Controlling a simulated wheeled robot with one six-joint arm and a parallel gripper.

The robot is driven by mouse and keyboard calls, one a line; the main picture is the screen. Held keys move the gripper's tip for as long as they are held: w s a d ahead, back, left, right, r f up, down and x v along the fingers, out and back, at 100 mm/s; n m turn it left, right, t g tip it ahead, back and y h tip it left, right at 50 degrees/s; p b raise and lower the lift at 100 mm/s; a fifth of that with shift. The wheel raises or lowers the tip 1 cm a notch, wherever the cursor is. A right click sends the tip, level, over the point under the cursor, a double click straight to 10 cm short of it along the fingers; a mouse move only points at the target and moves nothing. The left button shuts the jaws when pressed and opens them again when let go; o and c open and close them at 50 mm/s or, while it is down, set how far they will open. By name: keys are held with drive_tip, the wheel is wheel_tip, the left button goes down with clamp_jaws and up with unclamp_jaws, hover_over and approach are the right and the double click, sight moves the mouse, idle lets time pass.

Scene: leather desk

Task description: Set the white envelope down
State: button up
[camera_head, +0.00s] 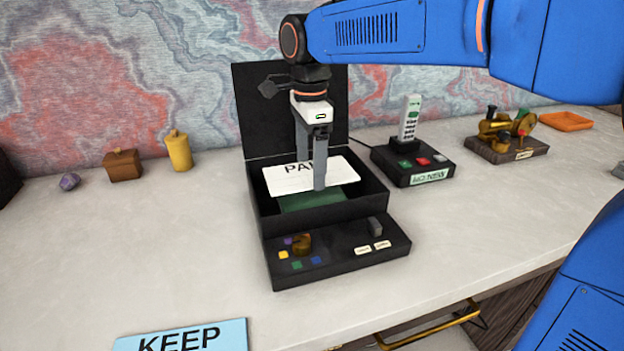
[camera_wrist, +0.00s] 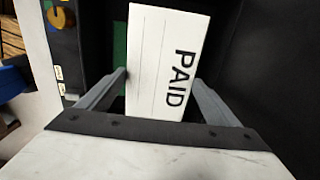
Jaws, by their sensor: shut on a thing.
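The white envelope (camera_head: 320,178), printed with the word PAID, is held level over the open black box (camera_head: 378,198). It also shows in the wrist view (camera_wrist: 152,60), between the two grey fingers. My gripper (camera_head: 311,185) points down and is shut on the envelope. A green surface (camera_head: 312,201) lies inside the box below the envelope. The fingers and the envelope hide part of the box's inside. I cannot tell whether the envelope touches the box.
The box's front panel (camera_head: 340,258) carries small coloured buttons and knobs. A cordless phone on its base (camera_head: 412,165) stands to the right, with a brass device (camera_head: 507,135) beyond. A yellow canister (camera_head: 178,150) and brown box (camera_head: 123,165) stand left. A blue KEEP card (camera_head: 235,335) lies in front.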

sight(310, 173)
drive_tip(key=shift+f, duration=2.2)
drive_tip(key=shift+f, duration=0.15)
drive_tip(key=o, duration=0.9)
drive_tip(key=shift+o, duration=0.2)
wheel_tip(310, 173, up, 12)
drive_tip(key=shift+r, duration=0.2)
